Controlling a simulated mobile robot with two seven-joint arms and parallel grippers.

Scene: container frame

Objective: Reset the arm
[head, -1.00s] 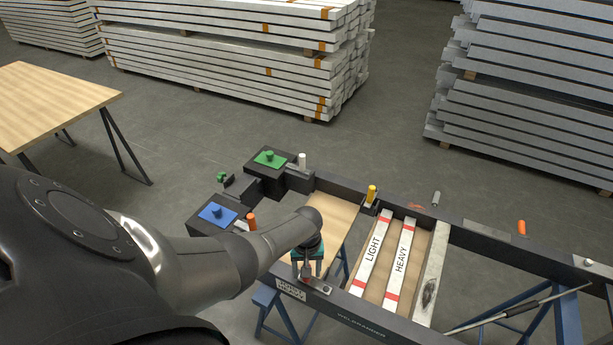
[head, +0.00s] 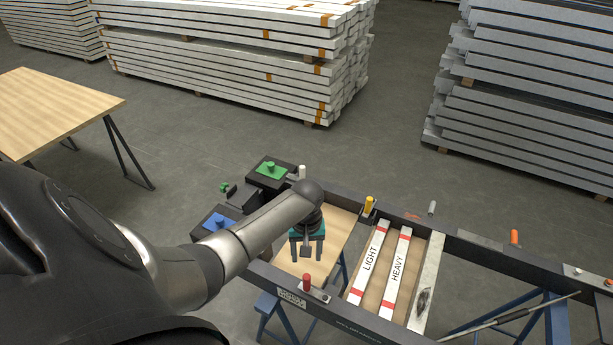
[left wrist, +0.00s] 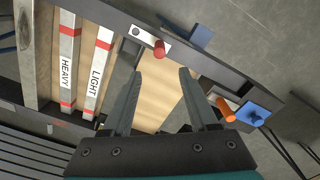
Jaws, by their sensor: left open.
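My left gripper (head: 307,250) is open and empty above the wooden board inside the dark frame (head: 262,270). Its two teal-dark fingers (left wrist: 158,100) stand apart in the left wrist view with nothing between them but the board behind. A red peg (head: 307,282) stands on the near rail of the frame, just in front of the gripper and apart from it. The red peg also shows in the left wrist view (left wrist: 159,49). My right gripper is not in view.
Bars marked LIGHT (head: 369,262) and HEAVY (head: 397,272) lie across the frame to the right. A yellow peg (head: 369,204) stands on the far rail. Blue (head: 219,222) and green (head: 271,169) blocks sit at the left end. A wooden table (head: 50,110) stands at far left.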

